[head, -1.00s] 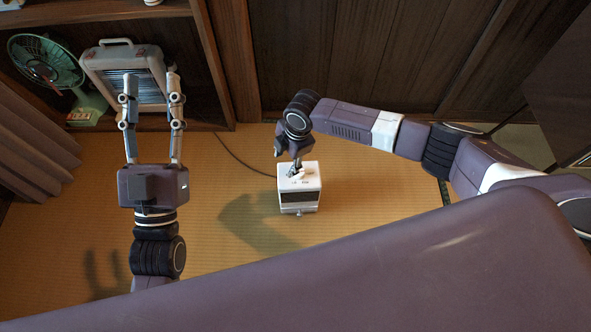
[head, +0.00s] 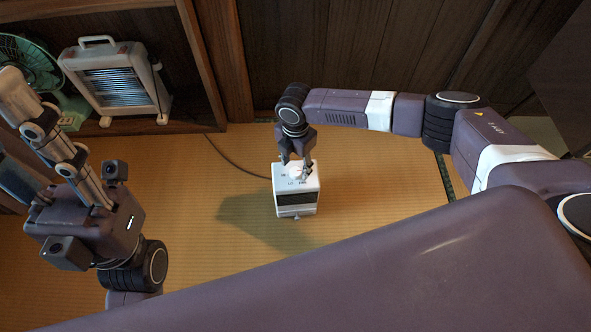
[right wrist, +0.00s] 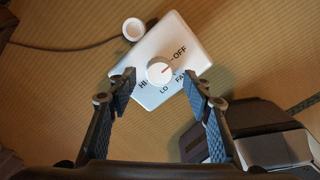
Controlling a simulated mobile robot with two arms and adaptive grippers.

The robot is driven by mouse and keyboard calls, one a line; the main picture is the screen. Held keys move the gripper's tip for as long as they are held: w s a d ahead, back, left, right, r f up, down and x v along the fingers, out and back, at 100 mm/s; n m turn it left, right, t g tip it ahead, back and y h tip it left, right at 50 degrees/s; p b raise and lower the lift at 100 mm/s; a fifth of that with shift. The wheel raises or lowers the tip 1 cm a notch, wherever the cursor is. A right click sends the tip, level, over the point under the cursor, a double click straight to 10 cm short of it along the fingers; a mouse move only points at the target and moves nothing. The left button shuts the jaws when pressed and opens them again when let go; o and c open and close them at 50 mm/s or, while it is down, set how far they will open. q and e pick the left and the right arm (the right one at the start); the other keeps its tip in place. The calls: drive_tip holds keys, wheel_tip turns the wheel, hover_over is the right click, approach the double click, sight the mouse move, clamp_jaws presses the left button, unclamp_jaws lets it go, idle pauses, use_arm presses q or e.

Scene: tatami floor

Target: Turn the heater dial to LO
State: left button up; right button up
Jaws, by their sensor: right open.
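The small white heater (head: 297,203) stands on the tatami in the head view. Its top panel (right wrist: 150,98) shows in the right wrist view, with a white round dial (right wrist: 159,71) and the labels OFF, HI, LO and FAN. The dial's red mark points toward OFF. My right gripper (right wrist: 160,82) is open, with its fingertips apart on opposite sides of the dial; I cannot tell whether either touches it. In the head view this gripper is over the heater top.
A larger grey heater (head: 120,82) and a green fan (head: 30,62) stand in the wooden alcove at upper left. A dark cord (head: 235,157) runs from the heater along the floor. The tatami around the heater is mostly clear.

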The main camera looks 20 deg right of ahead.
sight(296, 173)
drive_tip(key=shift+f+b, duration=0.3)
drive_tip(key=shift+f, duration=0.8)
drive_tip(key=c, duration=1.1)
drive_tip(key=shift+c, duration=0.2)
